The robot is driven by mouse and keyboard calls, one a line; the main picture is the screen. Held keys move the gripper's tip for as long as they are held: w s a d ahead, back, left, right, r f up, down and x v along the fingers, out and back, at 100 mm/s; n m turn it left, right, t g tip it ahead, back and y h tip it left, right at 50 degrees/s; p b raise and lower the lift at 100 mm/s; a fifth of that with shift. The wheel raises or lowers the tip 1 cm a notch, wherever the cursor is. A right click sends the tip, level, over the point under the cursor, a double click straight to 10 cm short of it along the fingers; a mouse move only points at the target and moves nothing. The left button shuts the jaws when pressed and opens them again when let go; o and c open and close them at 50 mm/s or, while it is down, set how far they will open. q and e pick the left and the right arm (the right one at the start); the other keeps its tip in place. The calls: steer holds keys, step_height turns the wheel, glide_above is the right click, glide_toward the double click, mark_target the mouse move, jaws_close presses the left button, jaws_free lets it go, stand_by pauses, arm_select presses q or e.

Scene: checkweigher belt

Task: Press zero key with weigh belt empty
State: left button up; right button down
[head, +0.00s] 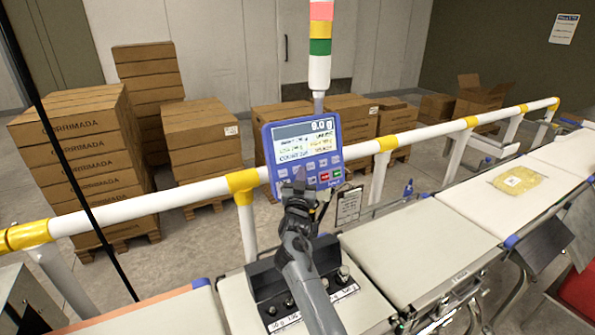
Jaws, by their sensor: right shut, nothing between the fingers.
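The blue checkweigher terminal (303,151) stands on the rail, with a lit display (306,140) on top and rows of keys below. Its large figure ends in "g" but is too small to read surely. My right gripper (299,184) is shut and empty, with its tip in front of the lower left keys. It hides some keys, and I cannot tell whether it touches one. The zero key's label is not legible. The weigh belt (421,243), a pale belt right of my arm, is bare. My left gripper is not in view.
A yellow pack (518,180) lies on the belt farther right. A black block with metal weights (343,275) sits under my right arm. A white and yellow rail (430,137) runs behind the belts. Stacked cartons (88,165) stand beyond it.

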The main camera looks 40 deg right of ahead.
steer(key=shift+w+f+b, duration=0.1)
steer(key=shift+w+b, duration=0.3)
steer(key=shift+b, duration=0.05)
steer(key=shift+w+d+f+b, duration=0.15)
steer(key=shift+w+b, duration=0.2)
steer(key=shift+b, duration=0.2)
stand_by(0.8)
stand_by(0.4)
steer(key=shift+s+r+p, duration=0.3)
steer(key=shift+s+p, duration=0.45)
steer(key=shift+p, duration=0.6)
